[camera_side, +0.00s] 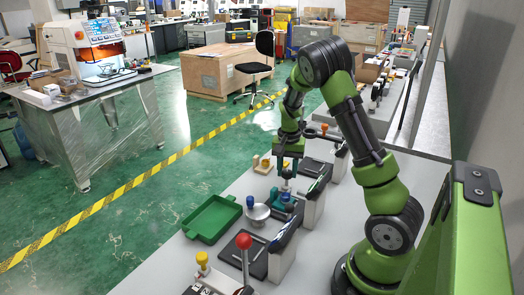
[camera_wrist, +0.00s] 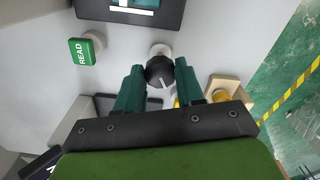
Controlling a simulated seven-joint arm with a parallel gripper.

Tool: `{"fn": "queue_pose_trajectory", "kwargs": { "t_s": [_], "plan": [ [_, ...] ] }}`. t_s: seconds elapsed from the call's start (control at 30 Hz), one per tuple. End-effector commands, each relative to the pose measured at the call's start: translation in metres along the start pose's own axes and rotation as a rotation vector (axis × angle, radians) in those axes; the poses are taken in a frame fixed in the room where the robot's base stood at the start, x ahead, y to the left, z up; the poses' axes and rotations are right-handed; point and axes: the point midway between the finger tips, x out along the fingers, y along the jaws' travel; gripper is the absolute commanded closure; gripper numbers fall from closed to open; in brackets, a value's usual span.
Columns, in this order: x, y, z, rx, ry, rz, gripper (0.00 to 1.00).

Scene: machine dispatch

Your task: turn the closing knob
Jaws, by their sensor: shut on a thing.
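The closing knob (camera_wrist: 158,76) is a round black knob with a white pointer line, in the middle of the wrist view. A pale round piece shows just behind it. My gripper (camera_wrist: 160,68) has its two dark teal fingers on either side of the knob, shut on it. In the side view my gripper (camera_side: 287,168) points down over the row of devices on the light table. The knob cannot be made out there.
A green READ button (camera_wrist: 84,50) and a wooden block (camera_wrist: 230,87) with a yellow part flank the knob. In the side view, a green tray (camera_side: 211,219), a metal dish (camera_side: 258,213) and a red-ball lever (camera_side: 243,243) stand nearer the camera.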

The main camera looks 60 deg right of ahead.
Motion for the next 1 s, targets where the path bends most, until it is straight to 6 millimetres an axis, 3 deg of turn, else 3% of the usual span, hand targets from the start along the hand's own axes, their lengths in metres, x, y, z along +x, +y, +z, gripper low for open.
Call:
{"fn": "queue_pose_trajectory", "kwargs": {
  "t_s": [0.5,1.0],
  "plan": [
    [-0.0017,-0.0008,-0.0011,0.405,0.002,-0.003,0.93],
    [-0.0019,-0.0012,-0.0011,0.522,0.001,-0.003,0.93]
  ]
}}
